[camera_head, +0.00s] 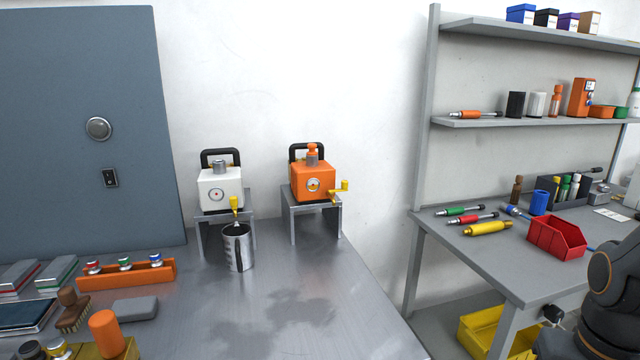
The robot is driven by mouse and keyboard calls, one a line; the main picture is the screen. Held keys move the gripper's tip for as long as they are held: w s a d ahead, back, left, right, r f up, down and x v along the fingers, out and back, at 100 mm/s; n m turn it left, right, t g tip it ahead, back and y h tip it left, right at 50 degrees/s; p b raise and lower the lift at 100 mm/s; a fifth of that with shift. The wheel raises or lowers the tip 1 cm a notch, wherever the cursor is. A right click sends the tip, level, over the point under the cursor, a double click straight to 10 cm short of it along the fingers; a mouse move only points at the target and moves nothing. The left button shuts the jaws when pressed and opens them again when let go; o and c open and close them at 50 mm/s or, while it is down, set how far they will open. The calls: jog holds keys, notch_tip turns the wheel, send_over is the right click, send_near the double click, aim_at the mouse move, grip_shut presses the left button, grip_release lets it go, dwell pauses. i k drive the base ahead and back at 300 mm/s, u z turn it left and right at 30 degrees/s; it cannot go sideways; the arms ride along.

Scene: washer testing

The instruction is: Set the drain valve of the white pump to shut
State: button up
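The white pump (219,200) has a black carry handle and a round dial, and stands on a small metal stand (203,233) on the steel table. Its yellow drain valve handle (234,203) sits at the pump's lower front right and appears upright. A metal cup (238,250) stands below the valve, and a pale thin streak shows between them; I cannot tell whether it is spout or liquid. Part of my dark arm shows at the right edge, far from the pump. My gripper is not in view.
An orange pump (312,184) with its own yellow valve handle (343,186) stands on a similar stand to the right. An orange rack (126,275) with small capped items lies front left. The steel table (330,290) is clear front right. A workbench (500,265) stands further right.

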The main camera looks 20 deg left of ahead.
aim_at(233, 200)
jog(key=z, duration=1.2)
jog(key=k, duration=1.4)
jog(key=u, duration=2.05)
jog(key=i, duration=0.25)
jog(key=u, duration=0.05)
